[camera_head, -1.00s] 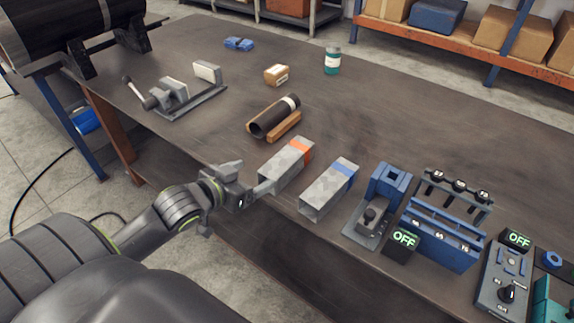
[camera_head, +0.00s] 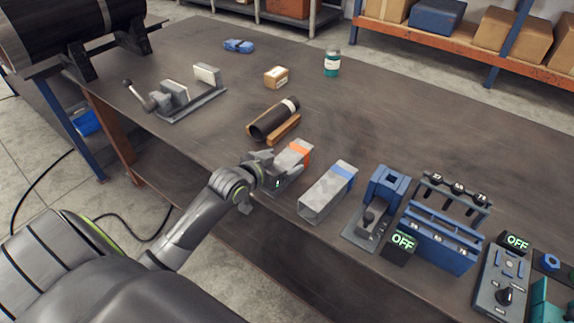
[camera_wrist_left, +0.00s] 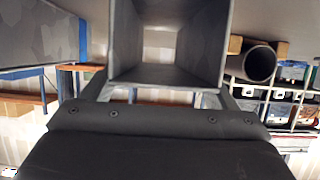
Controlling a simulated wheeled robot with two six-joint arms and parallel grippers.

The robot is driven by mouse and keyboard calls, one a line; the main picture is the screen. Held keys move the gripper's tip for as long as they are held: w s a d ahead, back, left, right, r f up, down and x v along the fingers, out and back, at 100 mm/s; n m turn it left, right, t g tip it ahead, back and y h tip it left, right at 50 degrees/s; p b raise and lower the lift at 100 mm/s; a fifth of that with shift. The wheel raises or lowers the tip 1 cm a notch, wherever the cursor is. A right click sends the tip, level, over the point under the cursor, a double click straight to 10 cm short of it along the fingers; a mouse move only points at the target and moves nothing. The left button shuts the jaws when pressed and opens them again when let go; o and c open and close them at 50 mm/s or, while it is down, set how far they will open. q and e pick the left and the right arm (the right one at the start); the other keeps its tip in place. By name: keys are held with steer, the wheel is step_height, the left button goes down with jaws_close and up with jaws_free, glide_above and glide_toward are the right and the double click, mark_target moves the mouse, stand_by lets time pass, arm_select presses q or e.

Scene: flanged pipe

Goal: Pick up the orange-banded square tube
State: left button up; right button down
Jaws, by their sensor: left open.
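The orange-banded square tube (camera_head: 296,151) lies on the workbench, its orange band toward the far end. My left gripper (camera_head: 283,166) is open at the tube's near end, with its fingers along the tube's sides and hiding its near part. In the left wrist view the tube's open square end (camera_wrist_left: 168,45) is straight ahead, and the fingers (camera_wrist_left: 165,95) show at either side of it. I cannot tell whether they touch it. My right gripper is not in view.
A blue-banded square tube (camera_head: 328,190) lies close to the right. A black pipe on a wooden cradle (camera_head: 274,122) is behind. A vise (camera_head: 185,97) stands at left; blue fixtures (camera_head: 385,190) and a rack stand at right.

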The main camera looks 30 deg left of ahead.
arm_select(q)
steer(key=shift+w+f, duration=0.1)
steer(key=shift+w, duration=0.15)
steer(key=c, duration=1.4)
